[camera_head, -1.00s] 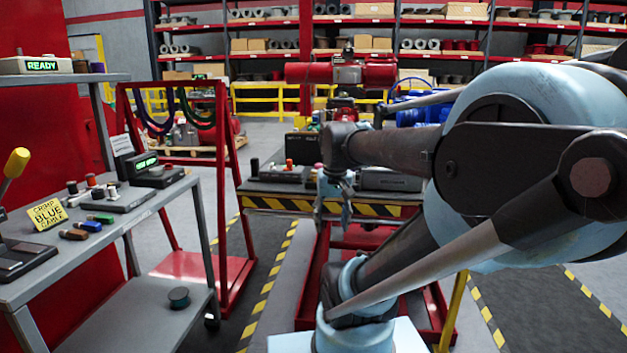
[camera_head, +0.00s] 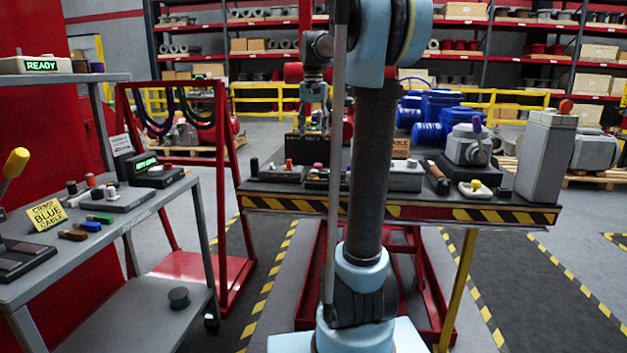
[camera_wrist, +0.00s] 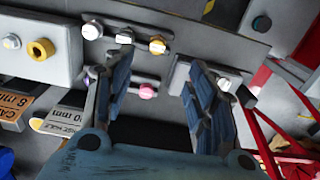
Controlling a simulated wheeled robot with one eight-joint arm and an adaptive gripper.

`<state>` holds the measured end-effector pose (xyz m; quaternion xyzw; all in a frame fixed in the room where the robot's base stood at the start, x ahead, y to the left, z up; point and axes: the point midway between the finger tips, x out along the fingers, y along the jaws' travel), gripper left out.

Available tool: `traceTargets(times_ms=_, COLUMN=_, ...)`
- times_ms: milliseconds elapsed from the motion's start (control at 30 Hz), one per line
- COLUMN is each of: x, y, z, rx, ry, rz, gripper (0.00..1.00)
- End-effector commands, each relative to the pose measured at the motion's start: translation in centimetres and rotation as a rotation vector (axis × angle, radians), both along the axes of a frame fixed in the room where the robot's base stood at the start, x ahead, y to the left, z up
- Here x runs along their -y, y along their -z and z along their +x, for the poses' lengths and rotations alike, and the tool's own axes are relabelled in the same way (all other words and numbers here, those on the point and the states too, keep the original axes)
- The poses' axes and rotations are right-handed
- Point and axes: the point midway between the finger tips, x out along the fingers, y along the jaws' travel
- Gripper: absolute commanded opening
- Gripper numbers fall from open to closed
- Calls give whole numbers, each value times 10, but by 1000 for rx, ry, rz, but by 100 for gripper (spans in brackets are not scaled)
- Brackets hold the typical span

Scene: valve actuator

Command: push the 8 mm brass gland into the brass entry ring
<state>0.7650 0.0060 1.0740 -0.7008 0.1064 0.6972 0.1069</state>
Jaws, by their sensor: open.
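My gripper (camera_wrist: 161,68) is open and empty in the wrist view, its two blue fingers pointing at the bench top. In the head view my gripper (camera_head: 314,122) hangs above the back of the striped bench (camera_head: 400,211). A brass-coloured ring (camera_wrist: 41,49) sits on a grey box at the wrist view's upper left, left of my fingers. It may be the entry ring. Several small capped pieces stand beyond and between the fingers, among them a brass-and-white one (camera_wrist: 158,45). I cannot tell which piece is the 8 mm gland.
A tall grey box (camera_head: 545,158) stands at the bench's right end. A side cart (camera_head: 150,222) stands at left.

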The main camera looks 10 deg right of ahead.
Motion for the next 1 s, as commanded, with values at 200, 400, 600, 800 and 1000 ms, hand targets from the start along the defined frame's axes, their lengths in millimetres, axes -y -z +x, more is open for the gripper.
traceTargets(times_ms=200, x=0, y=1, z=13, rx=-6, ry=12, rz=0, gripper=52)
traceTargets(times_ms=400, x=0, y=33, z=13, rx=-6, ry=12, rz=0, gripper=52)
traceTargets(times_ms=600, x=0, y=68, z=13, rx=-6, ry=12, rz=0, gripper=52)
traceTargets(times_ms=800, x=0, y=100, z=14, rx=-6, ry=12, rz=0, gripper=52)
traceTargets(times_ms=1000, x=0, y=116, z=13, rx=-6, ry=12, rz=0, gripper=52)
